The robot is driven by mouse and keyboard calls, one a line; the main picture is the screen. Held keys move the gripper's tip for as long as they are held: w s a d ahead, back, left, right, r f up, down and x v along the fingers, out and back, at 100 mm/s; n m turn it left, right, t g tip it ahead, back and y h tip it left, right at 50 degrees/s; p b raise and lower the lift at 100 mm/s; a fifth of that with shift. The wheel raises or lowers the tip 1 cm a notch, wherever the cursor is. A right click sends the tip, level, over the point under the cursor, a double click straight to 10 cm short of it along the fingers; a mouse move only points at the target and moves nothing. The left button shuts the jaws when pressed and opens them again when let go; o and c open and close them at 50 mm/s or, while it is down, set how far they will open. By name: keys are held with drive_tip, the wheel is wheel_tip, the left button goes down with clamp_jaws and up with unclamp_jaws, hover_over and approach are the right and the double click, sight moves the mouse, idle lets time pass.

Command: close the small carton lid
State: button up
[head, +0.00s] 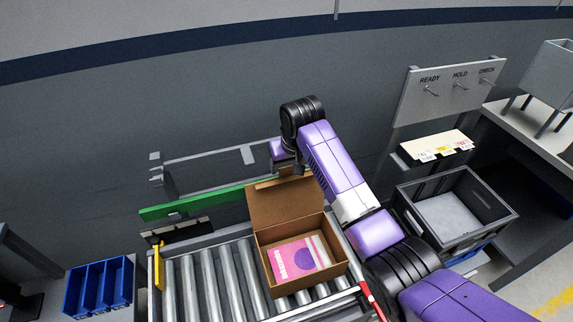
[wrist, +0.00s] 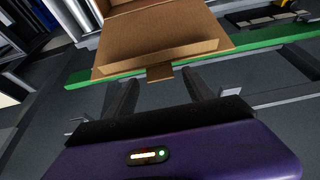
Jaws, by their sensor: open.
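A small brown carton (head: 301,285) sits on a roller conveyor with its lid (head: 284,207) standing open at the far side. A pink and white printed item (head: 298,259) lies inside the carton. In the wrist view the lid (wrist: 150,42) is ahead of my gripper (wrist: 160,84), with its small tab (wrist: 160,72) close to the gap between the two fingers. The fingers are apart with nothing seen held between them. I cannot tell whether they touch the lid. In the head view my arm hides the fingers behind the lid.
A green rail (head: 190,208) runs behind the conveyor rollers (head: 205,280). A grey crate (head: 455,200) stands to the right of my arm, below a board with hooks (head: 450,88). Blue bins (head: 100,285) are at the lower left.

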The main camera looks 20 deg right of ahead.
drive_tip(key=shift+x, duration=0.75)
clamp_jaws()
